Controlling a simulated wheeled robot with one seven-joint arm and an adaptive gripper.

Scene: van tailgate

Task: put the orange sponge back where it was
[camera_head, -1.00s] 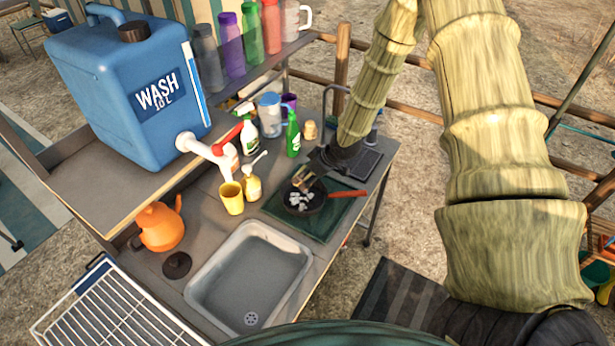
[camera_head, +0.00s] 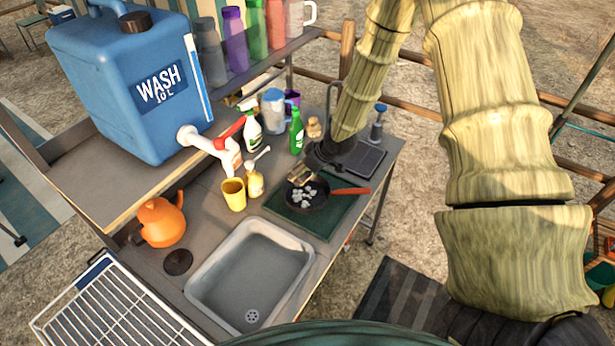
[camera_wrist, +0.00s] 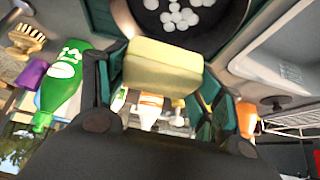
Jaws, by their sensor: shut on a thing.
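My gripper (camera_head: 318,163) is shut on a block-shaped sponge (camera_wrist: 162,66). The face I see in the wrist view is pale yellow; I see no orange on it. The sponge is between my two dark fingers, clear in the wrist view. In the head view the sponge (camera_head: 301,177) shows small, over the far side of a dark pan (camera_head: 318,201) holding several pale lumps. The pan also shows behind the sponge in the wrist view (camera_wrist: 215,14). I cannot tell how high the sponge is above the pan.
The pan is on a green mat (camera_head: 333,222). A grey sink (camera_head: 200,277), yellow cup (camera_head: 233,194) and pump bottle (camera_head: 254,183) are nearby. A blue water container (camera_head: 120,90) is at left.

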